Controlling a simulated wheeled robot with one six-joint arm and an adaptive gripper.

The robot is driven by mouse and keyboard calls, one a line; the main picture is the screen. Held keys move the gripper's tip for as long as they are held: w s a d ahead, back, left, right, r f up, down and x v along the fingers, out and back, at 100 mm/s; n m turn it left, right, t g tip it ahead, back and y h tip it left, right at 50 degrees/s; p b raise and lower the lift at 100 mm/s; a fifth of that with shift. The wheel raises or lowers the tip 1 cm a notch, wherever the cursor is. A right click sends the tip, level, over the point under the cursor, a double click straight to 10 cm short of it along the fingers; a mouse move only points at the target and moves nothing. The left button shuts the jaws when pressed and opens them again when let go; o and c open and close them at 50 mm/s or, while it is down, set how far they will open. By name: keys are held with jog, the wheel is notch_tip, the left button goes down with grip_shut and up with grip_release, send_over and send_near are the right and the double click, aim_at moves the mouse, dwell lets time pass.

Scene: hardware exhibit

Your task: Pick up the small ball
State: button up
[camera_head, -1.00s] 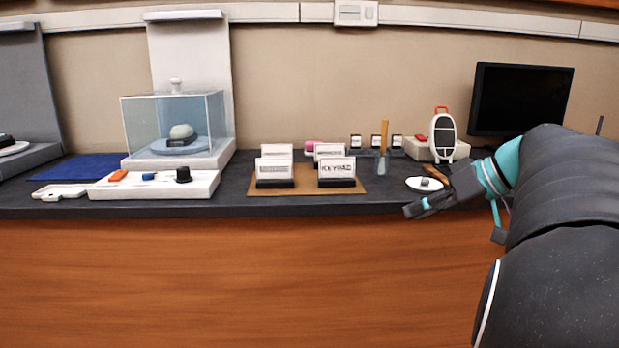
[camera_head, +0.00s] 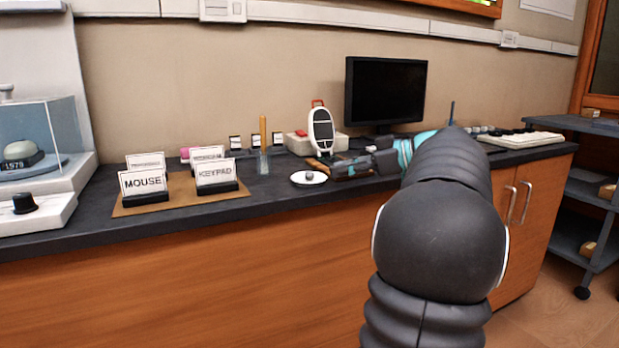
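A small grey ball-like thing (camera_head: 309,175) sits on a round white dish (camera_head: 297,180) near the front edge of the dark counter. It is too small to tell its exact shape. My gripper (camera_head: 340,169) is just to the right of the dish, low over the counter, and points left. It looks apart from the grey thing. Its fingers are small and dark, and I cannot tell whether they are open or shut. My arm hides the counter behind it.
Behind the dish stand a white device with a red handle (camera_head: 321,130), a tool in a clear holder (camera_head: 263,160) and a monitor (camera_head: 386,92). Label cards stand on a brown board (camera_head: 180,200) to the left. A keyboard (camera_head: 520,139) lies at right, beside a shelf cart (camera_head: 590,190).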

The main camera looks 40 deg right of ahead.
aim_at(312, 173)
jog(key=shift+x, duration=3.15)
jog(key=shift+r, duration=0.15)
grip_shut()
